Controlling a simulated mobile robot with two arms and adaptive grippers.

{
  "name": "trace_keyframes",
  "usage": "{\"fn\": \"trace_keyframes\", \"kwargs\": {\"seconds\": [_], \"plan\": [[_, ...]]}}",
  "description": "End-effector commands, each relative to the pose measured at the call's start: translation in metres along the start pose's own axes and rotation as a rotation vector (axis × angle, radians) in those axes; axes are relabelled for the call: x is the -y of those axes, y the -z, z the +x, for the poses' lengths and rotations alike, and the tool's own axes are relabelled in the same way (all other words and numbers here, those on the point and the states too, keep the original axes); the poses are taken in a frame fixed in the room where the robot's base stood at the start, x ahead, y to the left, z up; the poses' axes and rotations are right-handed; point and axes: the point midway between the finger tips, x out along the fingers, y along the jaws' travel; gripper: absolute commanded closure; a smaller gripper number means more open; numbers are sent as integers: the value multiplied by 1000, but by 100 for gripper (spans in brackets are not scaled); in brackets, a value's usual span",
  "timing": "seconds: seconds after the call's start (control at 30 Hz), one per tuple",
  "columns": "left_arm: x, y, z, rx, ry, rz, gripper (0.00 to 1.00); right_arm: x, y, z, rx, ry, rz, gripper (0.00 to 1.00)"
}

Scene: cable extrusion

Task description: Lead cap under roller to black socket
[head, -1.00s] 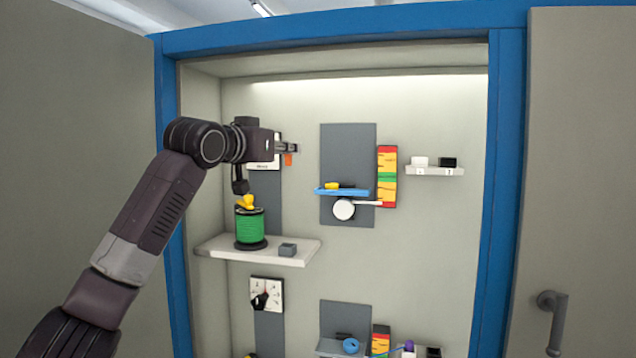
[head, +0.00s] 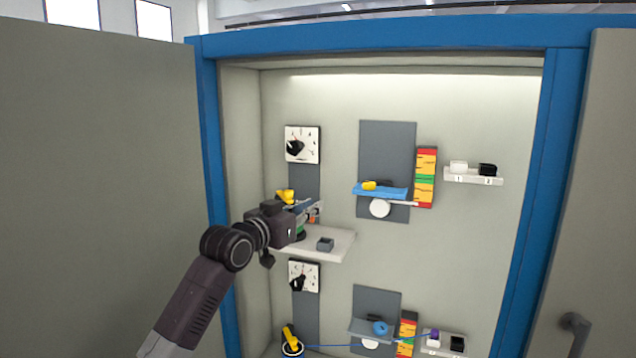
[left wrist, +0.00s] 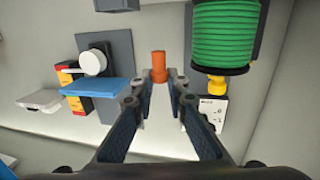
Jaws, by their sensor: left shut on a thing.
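My left gripper (head: 314,208) is shut on an orange cap (left wrist: 159,66), which sticks out between the fingertips in the left wrist view. The gripper is in front of the green spool (left wrist: 225,35), hiding most of it in the head view; its yellow top (head: 285,196) shows. The white round roller (head: 380,208) is under the blue bar (head: 381,192), to the right of the gripper. It also shows in the left wrist view (left wrist: 92,62), where the scene appears upside down. The black socket (head: 488,169) is farther right, beside a white socket (head: 458,166). I cannot make out a cable at the cap.
A pale shelf (head: 338,243) bears a small grey box (head: 325,244). A striped red, yellow and green block (head: 426,176) stands right of the grey panel (head: 387,150). Below, a blue cable (head: 335,346) runs to a purple cap (head: 434,334). Cabinet side frames bound the space.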

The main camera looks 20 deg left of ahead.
Motion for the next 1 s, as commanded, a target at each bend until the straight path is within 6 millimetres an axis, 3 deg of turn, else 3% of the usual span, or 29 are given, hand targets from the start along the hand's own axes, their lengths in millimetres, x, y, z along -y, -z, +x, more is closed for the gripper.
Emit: {"fn": "trace_keyframes", "kwargs": {"seconds": [0.17, 0.6, 1.0], "plan": [[3, -6, -3, 0, 4, 3, 99, 0, 0, -1, 0, 0, 0, 100], [21, -33, 3, -1, 4, 2, 99, 0, -2, 30, 0, 0, 0, 100], [24, -34, 4, 1, 5, 3, 99, 0, -2, 31, 0, 0, 0, 100]]}}
